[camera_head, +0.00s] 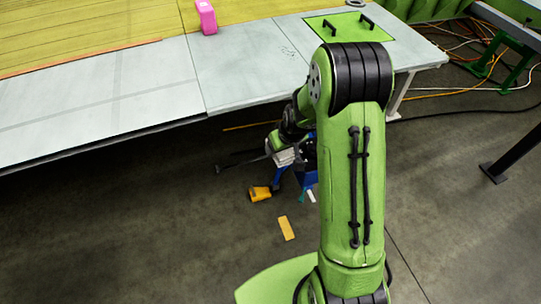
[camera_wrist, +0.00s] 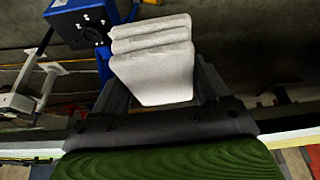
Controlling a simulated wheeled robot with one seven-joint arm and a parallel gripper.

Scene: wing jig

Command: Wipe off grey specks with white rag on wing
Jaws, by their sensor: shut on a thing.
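The wing's pale grey panels (camera_head: 235,75) run across the upper head view. A small cluster of grey specks (camera_head: 288,51) lies on the panel left of the green plate. In the wrist view the folded white rag (camera_wrist: 152,78) is between the dark fingers of my gripper (camera_wrist: 152,50), which is shut on it. In the head view my arm reaches down in front of the wing's near edge, and my wrist is over the floor, apart from the specks. My arm partly hides the gripper there.
A pink object (camera_head: 207,17) stands on the wing. A green plate with two black handles (camera_head: 348,27) lies at the wing's right part. A yellow item (camera_head: 259,194) and an orange-yellow block (camera_head: 286,228) are on the floor. Cables (camera_head: 470,75) and a green stand are at right.

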